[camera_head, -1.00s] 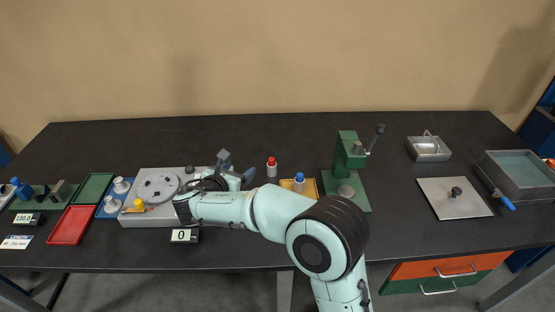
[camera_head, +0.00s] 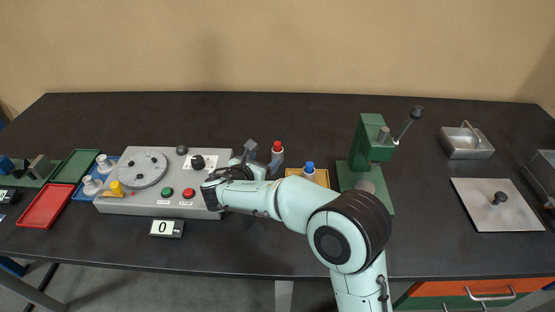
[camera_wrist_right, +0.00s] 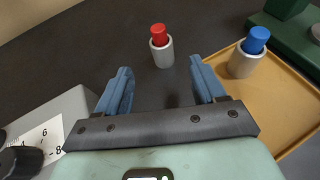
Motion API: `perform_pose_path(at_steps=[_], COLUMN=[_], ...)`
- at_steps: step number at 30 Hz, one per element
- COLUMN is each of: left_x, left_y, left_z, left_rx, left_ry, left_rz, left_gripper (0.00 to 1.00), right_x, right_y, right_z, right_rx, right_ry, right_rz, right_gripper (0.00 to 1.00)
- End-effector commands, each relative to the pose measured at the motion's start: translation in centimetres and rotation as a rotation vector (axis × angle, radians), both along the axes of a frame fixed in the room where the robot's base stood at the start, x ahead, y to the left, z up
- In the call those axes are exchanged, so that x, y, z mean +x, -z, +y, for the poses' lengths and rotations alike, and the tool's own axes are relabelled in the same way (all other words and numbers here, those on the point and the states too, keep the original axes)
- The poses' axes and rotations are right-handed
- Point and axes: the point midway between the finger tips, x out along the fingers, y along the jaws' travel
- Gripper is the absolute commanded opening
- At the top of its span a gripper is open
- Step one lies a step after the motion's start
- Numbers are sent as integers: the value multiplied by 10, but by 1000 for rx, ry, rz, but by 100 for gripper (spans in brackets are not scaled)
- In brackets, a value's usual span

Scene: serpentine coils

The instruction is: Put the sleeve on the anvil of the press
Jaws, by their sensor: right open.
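Two grey cylindrical sleeves with coloured pins in their tops stand near the press. The red-topped one (camera_head: 278,158) is on the bare table and also shows in the wrist view (camera_wrist_right: 162,54). The blue-topped one (camera_head: 309,174) stands in a yellow tray and also shows in the wrist view (camera_wrist_right: 244,64). The green press (camera_head: 372,145) has a round grey anvil (camera_head: 365,186) on its base. My right gripper (camera_head: 263,157) is open and empty; in the wrist view its fingers (camera_wrist_right: 160,82) point towards the red-topped sleeve, which stands just beyond them. My left gripper is out of view.
The grey console (camera_head: 130,202) with dial and buttons is left of my right gripper. The yellow tray (camera_wrist_right: 290,98) lies between gripper and press. The press lever (camera_head: 405,126) sticks up to the right. A metal plate (camera_head: 480,212) and box lie farther right.

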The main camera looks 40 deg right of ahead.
Motion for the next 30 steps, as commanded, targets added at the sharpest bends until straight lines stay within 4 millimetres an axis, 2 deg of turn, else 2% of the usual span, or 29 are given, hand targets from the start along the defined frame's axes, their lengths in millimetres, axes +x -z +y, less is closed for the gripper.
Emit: perform_pose_path(at_steps=[3,9,17,24,30], left_x=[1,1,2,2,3], left_y=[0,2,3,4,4], left_z=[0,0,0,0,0], left_rx=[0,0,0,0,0], left_ry=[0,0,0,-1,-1], left_rz=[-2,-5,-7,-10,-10], left_gripper=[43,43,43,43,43], right_x=[9,24,32,47,51], right_y=[8,21,29,43,45], right_z=[-21,-50,-66,-96,-103], right_rx=[-3,-2,-2,-2,-2], right_ry=[6,4,4,4,1], right_rz=[1,0,0,0,-1], right_gripper=[69,69,69,69,69])
